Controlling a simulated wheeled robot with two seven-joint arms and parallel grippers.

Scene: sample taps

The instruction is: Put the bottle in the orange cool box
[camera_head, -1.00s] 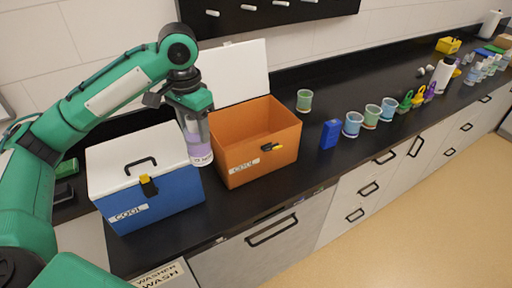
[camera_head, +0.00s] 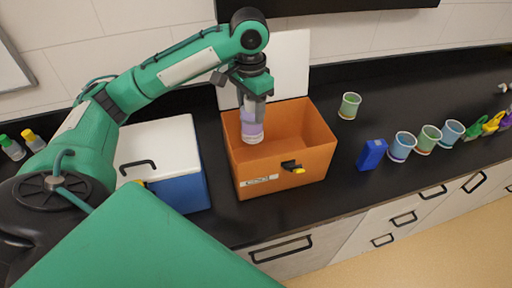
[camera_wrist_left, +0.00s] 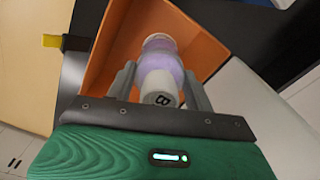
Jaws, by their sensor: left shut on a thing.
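My left gripper (camera_head: 256,100) is shut on a bottle (camera_head: 252,130) with a purple body and a pale cap. In the left wrist view the bottle (camera_wrist_left: 160,65) sits between the two fingers, its cap marked "B" facing the camera. The orange cool box (camera_head: 313,158) stands on the counter with its white lid (camera_head: 292,62) open against the back. The bottle hangs upright over or inside the left part of the box opening; I cannot tell how deep its base is. The orange box wall also shows in the left wrist view (camera_wrist_left: 208,42). My right gripper is out of view.
A blue cool box (camera_head: 183,193) with a shut white lid (camera_head: 160,143) stands to the left. Black counter lies clear in front of the orange box.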

